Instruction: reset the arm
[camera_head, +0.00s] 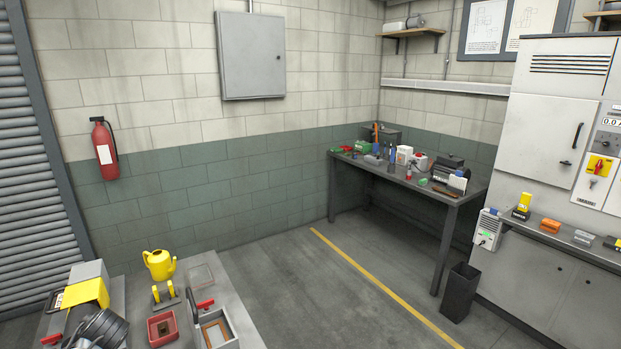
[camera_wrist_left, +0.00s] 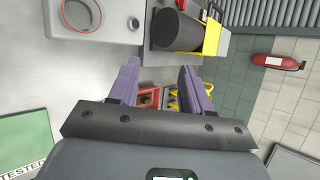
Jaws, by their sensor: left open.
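My left gripper (camera_wrist_left: 158,66) shows in the left wrist view, with two purple fingers apart and nothing between their tips. Beyond the fingers are a red tray (camera_wrist_left: 148,97) and a yellow item (camera_wrist_left: 173,103), partly hidden by the fingers and palm. A black cylinder with a yellow cover (camera_wrist_left: 178,30) lies past the fingertips. I cannot tell the exact gap from the gripper to these things. Neither gripper shows in the head view, and my right gripper shows in no view.
In the head view, a bench at bottom left carries a yellow watering can (camera_head: 159,264), a red tray (camera_head: 162,329) and a wood-bottomed tray. A workbench (camera_head: 462,205) with tools stands at the back, beside a black bin (camera_head: 459,292). A fire extinguisher (camera_head: 104,150) hangs on the wall. The middle floor is clear.

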